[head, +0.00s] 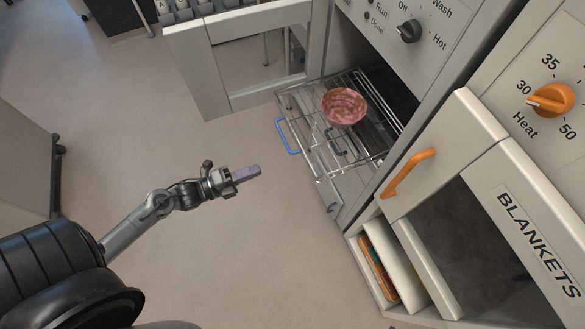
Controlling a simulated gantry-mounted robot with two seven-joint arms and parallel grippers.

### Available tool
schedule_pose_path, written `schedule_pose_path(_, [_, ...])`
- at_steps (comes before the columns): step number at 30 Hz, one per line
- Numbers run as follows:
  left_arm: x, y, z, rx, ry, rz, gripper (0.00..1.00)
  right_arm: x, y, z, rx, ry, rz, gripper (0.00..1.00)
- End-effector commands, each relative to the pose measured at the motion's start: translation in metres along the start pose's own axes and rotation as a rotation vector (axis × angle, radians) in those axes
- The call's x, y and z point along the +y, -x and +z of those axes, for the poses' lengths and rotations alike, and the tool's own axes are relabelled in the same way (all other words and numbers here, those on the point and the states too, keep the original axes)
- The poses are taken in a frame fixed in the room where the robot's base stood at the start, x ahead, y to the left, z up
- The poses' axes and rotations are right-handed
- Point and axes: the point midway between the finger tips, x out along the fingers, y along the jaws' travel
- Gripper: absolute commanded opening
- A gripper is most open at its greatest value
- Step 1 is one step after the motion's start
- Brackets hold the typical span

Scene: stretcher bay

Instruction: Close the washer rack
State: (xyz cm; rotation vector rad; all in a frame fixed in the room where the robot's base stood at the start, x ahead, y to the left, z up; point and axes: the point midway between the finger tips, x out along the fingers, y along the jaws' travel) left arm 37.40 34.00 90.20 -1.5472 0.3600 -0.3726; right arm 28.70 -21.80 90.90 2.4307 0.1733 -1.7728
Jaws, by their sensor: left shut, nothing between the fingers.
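The washer rack (318,150) is a wire rack pulled out of the washer's dark opening. Its blue handle (282,137) is at its front left. A pink patterned bowl (344,106) sits on the rack. My left gripper (250,174) is shut and empty, over the floor to the left of the rack and below the blue handle in the picture. It is apart from both. My right gripper is not in view.
A grey cabinet (25,165) stands at left. The floor (190,260) between is clear.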

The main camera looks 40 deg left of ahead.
Motion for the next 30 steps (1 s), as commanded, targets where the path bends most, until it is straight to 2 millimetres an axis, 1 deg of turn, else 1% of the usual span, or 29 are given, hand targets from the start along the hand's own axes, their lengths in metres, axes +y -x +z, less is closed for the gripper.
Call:
schedule_pose_path(1, [0.015, 0.001, 0.002, 0.002, -0.005, 0.003, 0.0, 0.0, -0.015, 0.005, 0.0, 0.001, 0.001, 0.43])
schedule_pose_path(3, [0.022, 0.002, 0.002, 0.004, -0.008, 0.006, 0.0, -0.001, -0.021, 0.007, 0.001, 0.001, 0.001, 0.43])
schedule_pose_path(8, [0.028, -0.001, 0.002, 0.005, -0.008, 0.008, 0.0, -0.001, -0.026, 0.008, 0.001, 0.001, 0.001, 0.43])
schedule_pose_path(11, [0.028, -0.008, 0.001, 0.005, -0.007, 0.008, 0.0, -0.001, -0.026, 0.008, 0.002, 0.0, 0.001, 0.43])
schedule_pose_path(14, [0.027, -0.02, 0.001, 0.006, -0.007, 0.006, 0.0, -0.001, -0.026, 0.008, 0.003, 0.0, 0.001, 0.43])
schedule_pose_path(24, [0.027, -0.082, 0.001, 0.005, -0.006, 0.005, 0.0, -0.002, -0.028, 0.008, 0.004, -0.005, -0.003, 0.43])
schedule_pose_path(30, [0.028, -0.113, 0.001, 0.004, -0.005, 0.007, 0.0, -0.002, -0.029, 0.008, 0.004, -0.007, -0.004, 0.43])
